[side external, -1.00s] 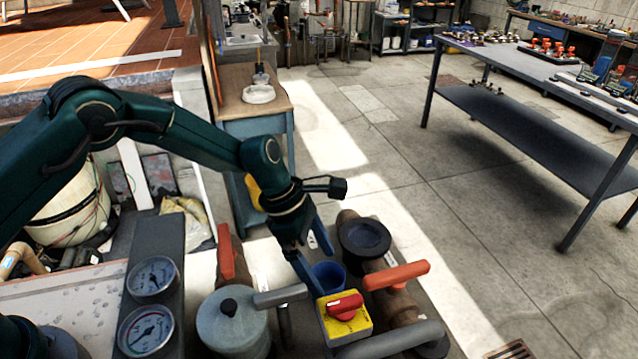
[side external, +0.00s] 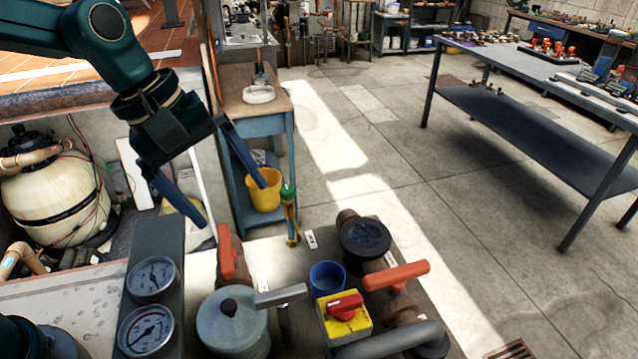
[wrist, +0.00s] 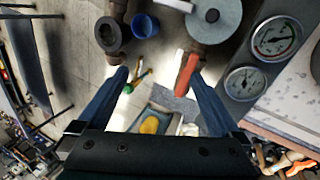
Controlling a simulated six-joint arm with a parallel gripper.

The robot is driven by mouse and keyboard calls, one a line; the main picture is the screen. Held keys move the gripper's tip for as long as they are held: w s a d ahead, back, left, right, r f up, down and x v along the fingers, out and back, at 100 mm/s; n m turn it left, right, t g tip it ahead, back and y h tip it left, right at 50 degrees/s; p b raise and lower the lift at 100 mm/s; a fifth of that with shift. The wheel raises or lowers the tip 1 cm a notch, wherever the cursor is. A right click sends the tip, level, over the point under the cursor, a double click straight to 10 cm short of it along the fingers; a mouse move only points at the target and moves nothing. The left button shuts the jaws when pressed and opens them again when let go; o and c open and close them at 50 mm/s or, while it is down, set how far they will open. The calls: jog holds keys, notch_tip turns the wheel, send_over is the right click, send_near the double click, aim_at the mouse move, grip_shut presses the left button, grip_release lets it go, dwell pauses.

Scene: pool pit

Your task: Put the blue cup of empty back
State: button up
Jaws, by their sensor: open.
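The blue cup (side external: 327,279) stands upright on the pipework bench, behind the yellow switch box (side external: 344,316) and left of the dark round flange (side external: 364,238). I see no contents inside it. It also shows near the top of the wrist view (wrist: 144,27). My gripper (side external: 235,205) is wide open and empty, up and to the left of the cup and well apart from it. In the wrist view my gripper (wrist: 159,75) has its two fingers spread, with the cup beyond the left fingertip.
A red-handled valve (side external: 226,252), a grey canister (side external: 232,322) and two gauges (side external: 152,278) stand left of the cup. An orange lever (side external: 396,275) is to its right. A slim green-and-yellow item (side external: 290,215) stands behind it. A yellow bucket (side external: 264,190) sits farther back.

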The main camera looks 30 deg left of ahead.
jog(key=s+a+m+t+y, duration=0.1)
jog(key=s+a+m, duration=0.2)
jog(key=s+m, duration=0.2)
jog(key=s+a+r+m+t+y, duration=0.1)
jog(key=s+a+m, duration=0.3)
jog(key=s+m, duration=0.2)
jog(key=shift+s+a+r+t+y, duration=0.2)
jog(key=shift+s+t+y, duration=0.15)
jog(key=shift+s, duration=0.5)
